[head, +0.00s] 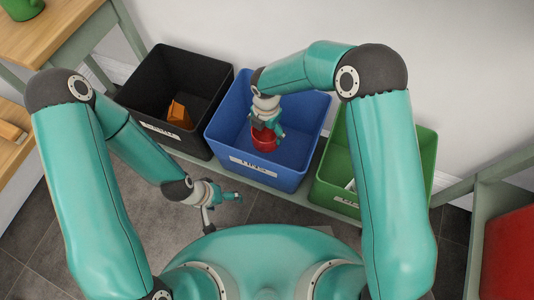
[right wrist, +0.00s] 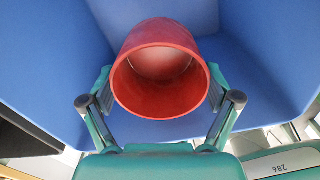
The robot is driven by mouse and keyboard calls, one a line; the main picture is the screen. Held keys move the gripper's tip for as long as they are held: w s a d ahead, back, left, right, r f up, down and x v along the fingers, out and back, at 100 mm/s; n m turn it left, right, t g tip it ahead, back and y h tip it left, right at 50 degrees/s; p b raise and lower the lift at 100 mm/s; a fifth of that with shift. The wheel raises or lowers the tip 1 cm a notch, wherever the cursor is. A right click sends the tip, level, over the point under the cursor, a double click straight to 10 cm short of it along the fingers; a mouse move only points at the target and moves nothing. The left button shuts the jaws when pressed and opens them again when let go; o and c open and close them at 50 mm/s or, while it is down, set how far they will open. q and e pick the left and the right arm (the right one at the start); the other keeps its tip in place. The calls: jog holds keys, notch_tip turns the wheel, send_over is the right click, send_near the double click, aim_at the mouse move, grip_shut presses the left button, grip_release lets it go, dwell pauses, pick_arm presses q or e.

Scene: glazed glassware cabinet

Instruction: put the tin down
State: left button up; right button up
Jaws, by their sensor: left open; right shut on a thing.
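The red tin (head: 264,143) is inside the blue bin (head: 305,112), the middle one of three. My right gripper (head: 267,127) reaches down into this bin and is shut on the tin. In the right wrist view the tin (right wrist: 160,108) sits between the two fingers, its round open end facing the camera, with blue walls around it. I cannot tell whether the tin touches the bin's floor. My left gripper (head: 225,212) is open and empty, in front of the bins and near my body.
A black bin (head: 197,75) on the left holds an orange-brown object (head: 179,114). A green bin (head: 422,155) on the right holds something pale, partly hidden by my right arm. A wooden table with a green mug (head: 20,9) is at the upper left. A red surface (head: 510,245) is at the right edge.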

aim_at(264, 139)
jog(key=shift+a+f+b, duration=0.2)
jog(key=shift+f+b, duration=1.05)
jog(key=shift+f, duration=3.4)
jog(key=shift+a+f+b, duration=0.15)
jog(key=shift+f+b, duration=1.1)
jog(key=shift+f, duration=3.4)
jog(key=shift+f, duration=0.1)
jog(key=o, duration=0.9)
jog(key=shift+r, duration=0.4)
notch_tip(264, 139, up, 11)
jog(key=p, duration=0.4)
jog(key=shift+r, duration=0.2)
